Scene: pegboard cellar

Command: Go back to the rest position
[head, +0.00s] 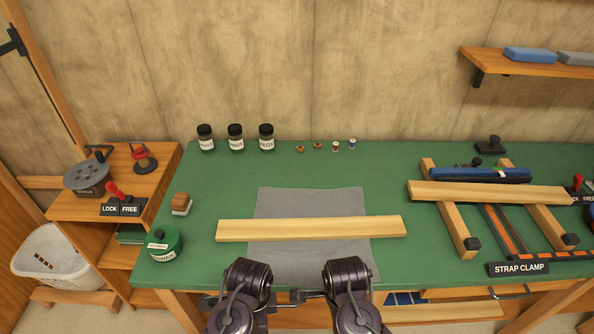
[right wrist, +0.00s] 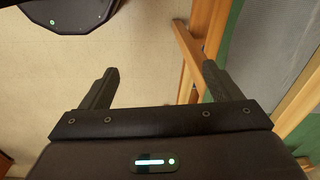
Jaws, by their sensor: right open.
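My right gripper (right wrist: 160,68) is open and empty in the right wrist view. Its two dark fingers stand wide apart, over the pale floor and the wooden bench frame, with nothing between them. In the head view, dark links of both my arms come up at the bottom centre, in front of the bench's front edge. Neither gripper can be made out there, and my left gripper is not in view.
The green bench (head: 400,270) bears a grey mat (head: 300,265) with a wooden strip (head: 310,229) across it. A strap clamp frame (head: 455,230) carries another board (head: 490,192) at right. Jars (head: 235,138) line the back.

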